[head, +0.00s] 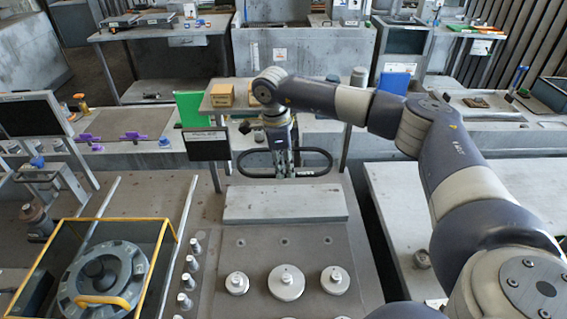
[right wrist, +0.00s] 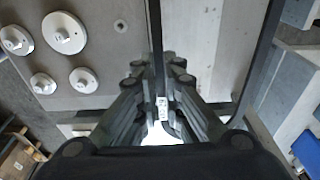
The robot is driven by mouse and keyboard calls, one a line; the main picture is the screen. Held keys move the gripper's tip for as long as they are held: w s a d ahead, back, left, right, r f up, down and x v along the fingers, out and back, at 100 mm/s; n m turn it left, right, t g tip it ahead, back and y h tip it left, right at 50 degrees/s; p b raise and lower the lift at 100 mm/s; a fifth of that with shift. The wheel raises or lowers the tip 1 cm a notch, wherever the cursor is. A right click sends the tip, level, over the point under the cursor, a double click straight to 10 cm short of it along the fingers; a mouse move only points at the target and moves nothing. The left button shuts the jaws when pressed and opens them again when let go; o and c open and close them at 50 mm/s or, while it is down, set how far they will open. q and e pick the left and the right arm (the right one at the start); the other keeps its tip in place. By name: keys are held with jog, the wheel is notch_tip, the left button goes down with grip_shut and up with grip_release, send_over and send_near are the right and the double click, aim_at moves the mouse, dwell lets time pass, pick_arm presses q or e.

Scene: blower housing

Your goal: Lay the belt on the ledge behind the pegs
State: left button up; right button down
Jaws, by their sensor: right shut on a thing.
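My right gripper (head: 284,172) points down over the far part of the workbench and is shut on a black belt (head: 329,164). The belt is a long loop that sticks out to both sides of the fingers. In the right wrist view the belt (right wrist: 263,60) runs out from between the fingers (right wrist: 160,105). The pale grey ledge (head: 285,203) is a raised block just in front of and below the belt, which looks apart from it. Nearer stand round discs with knobs, among them a large one (head: 287,284). Several metal pegs (head: 188,263) stand in a row on the left. My left gripper is not in view.
A yellow-framed box (head: 163,232) with a round grey housing (head: 106,278) stands at the left. A small black sign (head: 208,146) and a green panel (head: 189,109) stand left of the gripper. A shelf with cardboard boxes (head: 222,95) is behind. The ledge top is bare.

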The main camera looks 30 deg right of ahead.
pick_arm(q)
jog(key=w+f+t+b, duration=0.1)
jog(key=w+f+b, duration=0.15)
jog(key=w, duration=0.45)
pick_arm(e)
send_over(285, 214)
notch_tip(285, 214, down, 5)
jog(key=f+b, duration=0.1)
jog(key=f, duration=0.1)
jog(key=f+b, duration=0.2)
jog(key=shift+w+a+f, duration=0.1)
jog(key=shift+a+f, duration=0.1)
jog(key=shift+f, duration=0.15)
notch_tip(285, 214, down, 3)
jog(key=shift+r+b, duration=0.15)
jog(key=shift+b, duration=0.75)
jog(key=shift+f+b, duration=0.45)
jog(key=shift+f, duration=0.25)
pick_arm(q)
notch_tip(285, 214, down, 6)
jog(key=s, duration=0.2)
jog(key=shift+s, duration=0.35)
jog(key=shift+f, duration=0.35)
pick_arm(e)
jog(key=shift+f, duration=0.35)
